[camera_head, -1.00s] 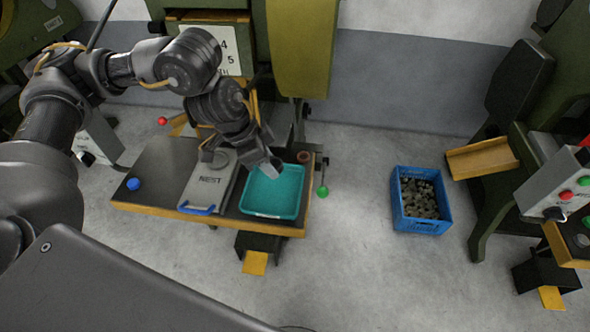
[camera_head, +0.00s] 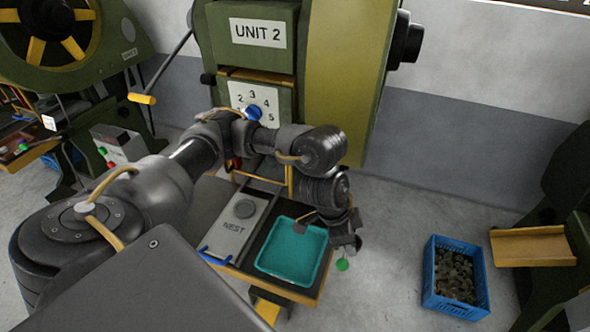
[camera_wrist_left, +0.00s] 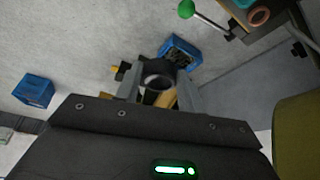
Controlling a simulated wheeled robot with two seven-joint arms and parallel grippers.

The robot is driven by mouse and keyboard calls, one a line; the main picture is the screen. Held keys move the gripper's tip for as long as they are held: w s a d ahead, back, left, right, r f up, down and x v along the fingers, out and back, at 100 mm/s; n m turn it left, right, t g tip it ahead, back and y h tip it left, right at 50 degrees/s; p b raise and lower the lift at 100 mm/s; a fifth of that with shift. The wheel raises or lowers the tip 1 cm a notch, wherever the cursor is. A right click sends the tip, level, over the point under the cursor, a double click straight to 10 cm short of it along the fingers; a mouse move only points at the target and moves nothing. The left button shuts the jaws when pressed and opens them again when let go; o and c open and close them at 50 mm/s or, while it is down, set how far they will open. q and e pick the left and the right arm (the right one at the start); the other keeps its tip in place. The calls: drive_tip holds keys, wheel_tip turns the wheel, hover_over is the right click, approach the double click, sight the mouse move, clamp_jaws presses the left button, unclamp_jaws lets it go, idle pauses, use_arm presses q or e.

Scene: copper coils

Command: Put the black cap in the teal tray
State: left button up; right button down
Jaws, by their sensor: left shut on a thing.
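The teal tray (camera_head: 292,252) lies on the press table, right of the grey NEST plate (camera_head: 238,228). In the left wrist view, my left gripper (camera_wrist_left: 159,98) is shut on the black cap (camera_wrist_left: 158,81), a dark round piece with a ring-like rim. In the head view I cannot tell the cap apart from the dark fingers. My right gripper is not in view.
A green-knobbed lever (camera_head: 342,264) sticks out at the table's right side. A blue crate of dark parts (camera_head: 455,279) stands on the floor to the right. The UNIT 2 press (camera_head: 257,60) rises behind the table.

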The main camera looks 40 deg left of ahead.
use_arm(q)
drive_tip(key=s+a+f+n+t+y+p, duration=0.15)
drive_tip(key=s+a+f+n+p, duration=0.3)
drive_tip(key=s+a+f, duration=0.7)
drive_tip(key=b, duration=0.6)
hover_over(286, 248)
drive_tip(key=s, duration=0.2)
drive_tip(key=shift+n+g, duration=0.25)
drive_tip(key=shift+n, duration=0.1)
drive_tip(key=f, duration=0.9)
drive_tip(key=shift+w, duration=0.25)
drive_tip(key=shift+w+a+f+b, duration=0.1)
drive_tip(key=shift+f+b, duration=0.25)
drive_tip(key=shift+f, duration=0.6)
drive_tip(key=shift+w+a+f+b, duration=0.1)
drive_tip(key=shift+f+b, duration=0.25)
drive_tip(key=shift+f, duration=0.55)
drive_tip(key=shift+f, duration=0.1)
